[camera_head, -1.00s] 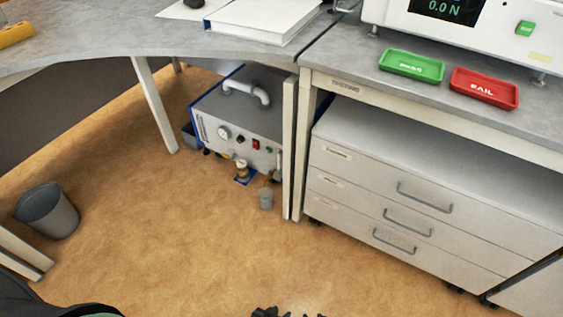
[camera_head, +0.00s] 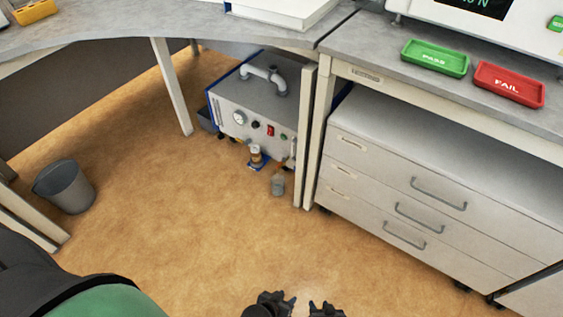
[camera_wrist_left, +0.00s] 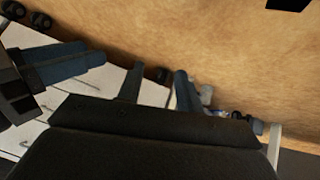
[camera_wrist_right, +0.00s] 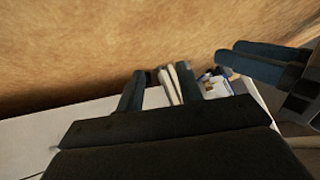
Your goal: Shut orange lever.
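The lever is too small to make out surely. A small orange-brown part (camera_head: 282,170) shows low on the front of the grey pump unit (camera_head: 228,100), which stands on the floor under the desk. A grey cup-like part (camera_head: 278,185) is just below it. My left gripper (camera_head: 275,299) and right gripper (camera_head: 326,306) are side by side at the bottom edge of the head view, well apart from the unit. Both have parted fingers and nothing between them, as the left wrist view (camera_wrist_left: 158,82) and right wrist view (camera_wrist_right: 160,84) show.
A white drawer cabinet (camera_head: 400,190) stands right of the unit, with a desk leg (camera_head: 309,140) between. Another desk leg (camera_head: 172,88) is left. A grey bin (camera_head: 65,187) stands at far left. The brown floor (camera_head: 190,220) before the unit is clear.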

